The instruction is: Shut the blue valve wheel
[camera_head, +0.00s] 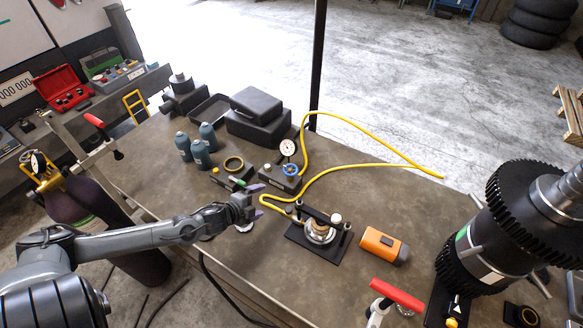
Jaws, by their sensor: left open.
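The blue valve wheel (290,169) sits on a dark block on the workbench, just below a round white pressure gauge (287,148). A yellow hose (325,172) runs from near this block. My left gripper (261,200) is open and empty, to the lower left of the wheel and apart from it, with its fingers pointing right. The wheel is not covered by the gripper. My right gripper does not show.
A black fixture (318,238) stands in front of the valve block, with an orange device (383,245) to its right. Blue-grey bottles (200,153) and black cases (256,118) stand behind. A large gear shaft (500,225) fills the right side.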

